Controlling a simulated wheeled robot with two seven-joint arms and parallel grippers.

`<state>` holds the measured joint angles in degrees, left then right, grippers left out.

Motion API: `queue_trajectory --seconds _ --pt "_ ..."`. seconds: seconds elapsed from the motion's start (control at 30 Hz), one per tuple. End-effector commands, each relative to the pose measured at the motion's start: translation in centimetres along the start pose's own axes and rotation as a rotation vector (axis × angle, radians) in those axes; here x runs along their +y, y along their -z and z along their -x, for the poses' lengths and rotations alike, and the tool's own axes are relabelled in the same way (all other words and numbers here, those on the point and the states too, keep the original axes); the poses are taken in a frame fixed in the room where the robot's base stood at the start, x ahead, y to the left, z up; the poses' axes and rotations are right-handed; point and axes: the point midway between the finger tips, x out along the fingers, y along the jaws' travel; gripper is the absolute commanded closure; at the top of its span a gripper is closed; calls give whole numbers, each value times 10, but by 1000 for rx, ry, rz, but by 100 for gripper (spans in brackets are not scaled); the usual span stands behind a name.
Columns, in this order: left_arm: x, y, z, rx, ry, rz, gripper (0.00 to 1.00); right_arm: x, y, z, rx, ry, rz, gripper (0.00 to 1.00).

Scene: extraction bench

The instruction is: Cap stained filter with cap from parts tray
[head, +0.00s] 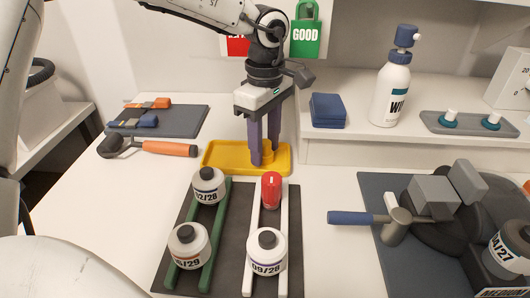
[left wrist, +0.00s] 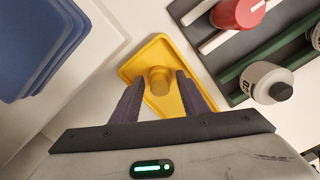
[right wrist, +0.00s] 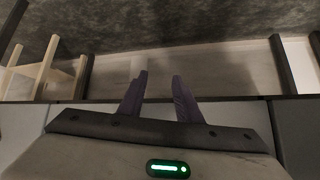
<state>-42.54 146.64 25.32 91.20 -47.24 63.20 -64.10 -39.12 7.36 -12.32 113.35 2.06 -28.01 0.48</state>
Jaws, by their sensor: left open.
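A yellow tray (head: 220,160) lies on the white bench, with a round yellow cap-like piece (left wrist: 158,78) on it. My left gripper (head: 264,160) is open and points down over this tray. Its fingers (left wrist: 158,84) stand either side of the yellow piece in the left wrist view; contact cannot be told. White and grey canisters labelled 02/28 (head: 208,186), 05/29 (head: 189,245) and 09/28 (head: 266,250) rest on rails in front. I cannot tell which filter is stained. My right gripper (right wrist: 159,82) is open and empty, away from the bench objects.
A red cylinder (head: 271,190) sits on the white rail near the tray. A hammer-like tool (head: 392,224) and a 04/27 canister (head: 509,250) are at right. A pump bottle (head: 392,85), blue pads (head: 327,110) and a grey tray (head: 435,123) stand on the shelf. An orange-handled tool (head: 165,148) lies left.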

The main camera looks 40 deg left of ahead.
Motion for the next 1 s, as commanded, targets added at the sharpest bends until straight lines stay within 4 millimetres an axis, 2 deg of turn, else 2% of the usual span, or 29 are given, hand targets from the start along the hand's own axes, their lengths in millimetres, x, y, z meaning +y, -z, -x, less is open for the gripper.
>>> queue_trajectory --seconds 0.07,0.2,0.3,0.53,1.0 --pt "0 0 0 0 0 0 61 0 0 0 -1 -1 0 69" --pt "0 0 0 0 0 0 85 2 -1 0 -2 -3 -1 69" --pt "0 0 0 0 0 0 98 2 -2 0 -3 -4 -1 69" --pt "0 0 8 0 0 0 99 3 0 3 -6 -6 -2 69" --pt "0 0 46 0 -1 0 99 1 14 18 -8 -6 -3 69"
